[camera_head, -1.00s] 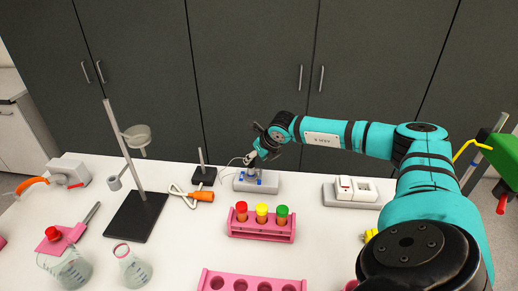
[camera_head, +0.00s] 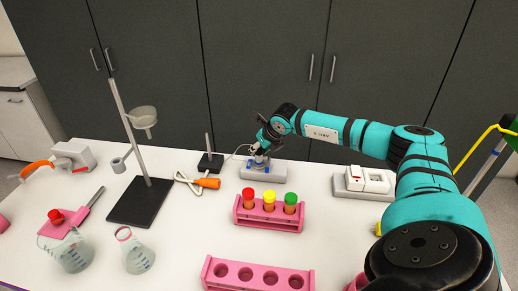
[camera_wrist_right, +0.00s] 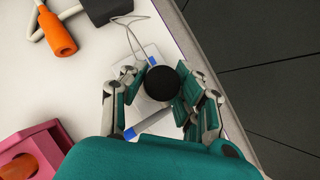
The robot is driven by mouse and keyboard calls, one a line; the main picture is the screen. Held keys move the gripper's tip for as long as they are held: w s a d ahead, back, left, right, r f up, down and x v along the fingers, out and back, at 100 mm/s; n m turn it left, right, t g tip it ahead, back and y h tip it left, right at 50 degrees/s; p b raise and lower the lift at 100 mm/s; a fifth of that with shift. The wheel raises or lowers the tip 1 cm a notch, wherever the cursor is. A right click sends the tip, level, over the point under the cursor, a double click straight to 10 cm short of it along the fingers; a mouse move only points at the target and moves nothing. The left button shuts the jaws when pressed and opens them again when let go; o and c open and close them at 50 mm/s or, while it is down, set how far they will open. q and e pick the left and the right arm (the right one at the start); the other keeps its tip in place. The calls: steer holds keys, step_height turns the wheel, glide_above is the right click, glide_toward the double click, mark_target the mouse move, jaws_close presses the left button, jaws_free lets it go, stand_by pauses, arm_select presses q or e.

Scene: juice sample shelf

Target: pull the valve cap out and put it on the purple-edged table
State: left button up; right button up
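The round black valve cap (camera_wrist_right: 162,83) shows from above in the right wrist view, over a small grey base with blue parts. In the head view this grey base (camera_head: 272,176) stands at the back of the white table (camera_head: 180,240). My right gripper (camera_wrist_right: 158,88) is down at the base, with its fingers on either side of the cap. A narrow gap shows on the left; the right finger is close to or touching the cap. In the head view my right gripper (camera_head: 262,155) hides the cap. My left gripper is out of view.
A pink rack (camera_head: 268,219) with red, yellow and green-capped tubes stands in front of the base. An orange-handled tool (camera_head: 207,183) and a black stand lie left of it. A white switch box (camera_head: 362,183) is to the right. Dark cabinets stand behind.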

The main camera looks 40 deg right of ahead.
jaws_close()
steer(key=shift+w+r, duration=0.15)
steer(key=shift+r, duration=0.25)
steer(key=shift+r, duration=0.2)
stand_by(0.4)
steer(key=shift+r+p, duration=0.8)
steer(key=shift+r, duration=0.7)
steer(key=shift+f, duration=0.1)
